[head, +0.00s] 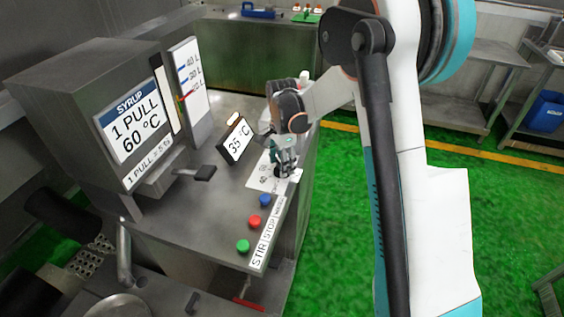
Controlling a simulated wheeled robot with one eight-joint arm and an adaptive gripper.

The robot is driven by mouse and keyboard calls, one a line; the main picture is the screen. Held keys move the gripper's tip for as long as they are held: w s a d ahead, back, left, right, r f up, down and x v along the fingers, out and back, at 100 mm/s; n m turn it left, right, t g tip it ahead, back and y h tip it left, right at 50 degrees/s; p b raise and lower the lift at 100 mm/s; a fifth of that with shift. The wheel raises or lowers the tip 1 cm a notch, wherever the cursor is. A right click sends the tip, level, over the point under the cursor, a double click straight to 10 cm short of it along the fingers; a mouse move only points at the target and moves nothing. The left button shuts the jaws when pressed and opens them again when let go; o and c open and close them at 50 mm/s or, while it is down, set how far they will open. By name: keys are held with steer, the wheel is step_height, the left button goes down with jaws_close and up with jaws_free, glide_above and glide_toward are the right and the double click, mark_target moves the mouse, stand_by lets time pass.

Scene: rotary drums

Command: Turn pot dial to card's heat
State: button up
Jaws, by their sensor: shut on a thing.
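The card (134,127) on the grey cabinet at left reads "SYRUP 1 PULL 60 °C", with "1 PULL = 5 kg" or similar small print below. A tilted black-framed display (236,140) on the counter reads "35 °C". My gripper (284,172) points down over a white scale plate (262,183) at the counter's right side. It is shut on the dark pot dial (281,172), which its fingers mostly hide. The dial's pointer cannot be made out, and the scale's marks are only partly readable.
Blue (265,200), red (254,221) and green (243,246) buttons stand along the counter edge beside a strip reading "STIR", "STOP" and a third word. A black lever (196,173) juts out below the cabinet. A level gauge (187,85) stands behind. Green floor is open at right.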

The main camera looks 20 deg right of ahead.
steer(key=o, duration=1)
steer(key=shift+o, duration=0.2)
step_height(320, 180, up, 12)
